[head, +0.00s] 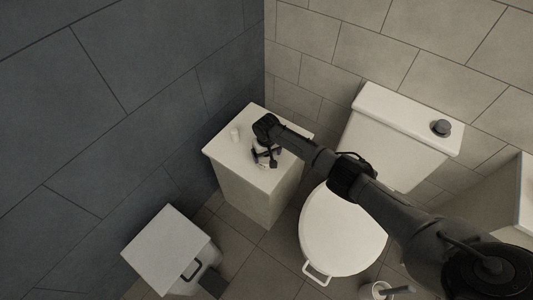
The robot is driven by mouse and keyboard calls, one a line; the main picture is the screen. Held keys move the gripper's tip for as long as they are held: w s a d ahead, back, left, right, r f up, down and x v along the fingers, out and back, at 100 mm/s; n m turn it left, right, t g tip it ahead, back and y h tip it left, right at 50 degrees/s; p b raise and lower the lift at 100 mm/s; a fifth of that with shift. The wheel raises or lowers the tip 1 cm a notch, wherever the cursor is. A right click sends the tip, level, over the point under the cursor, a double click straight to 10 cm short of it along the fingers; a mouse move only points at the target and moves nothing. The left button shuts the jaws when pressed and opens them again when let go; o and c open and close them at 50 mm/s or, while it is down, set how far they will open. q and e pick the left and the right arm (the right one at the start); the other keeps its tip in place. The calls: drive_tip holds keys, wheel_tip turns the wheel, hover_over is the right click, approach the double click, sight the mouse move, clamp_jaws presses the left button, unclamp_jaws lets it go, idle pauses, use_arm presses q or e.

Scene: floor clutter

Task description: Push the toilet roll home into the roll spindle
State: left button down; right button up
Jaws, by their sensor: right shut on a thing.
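My right gripper (267,157) reaches in from the right and points down over the white cabinet top (268,182). Its dark fingers are shut on the toilet roll, which the gripper and wrist mostly hide; only a pale bit shows by the fingers. I cannot make out the roll spindle, nor tell whether the roll is on it. My left gripper is not in view.
A white lidded bin (165,248) stands front left. A brush holder (378,291) is at the bottom.

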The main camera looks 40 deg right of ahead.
drive_tip(key=shift+f, duration=0.3)
drive_tip(key=o, duration=0.7)
drive_tip(key=shift+o, duration=0.4)
wheel_tip(320, 180, up, 14)
drive_tip(key=p, duration=0.4)
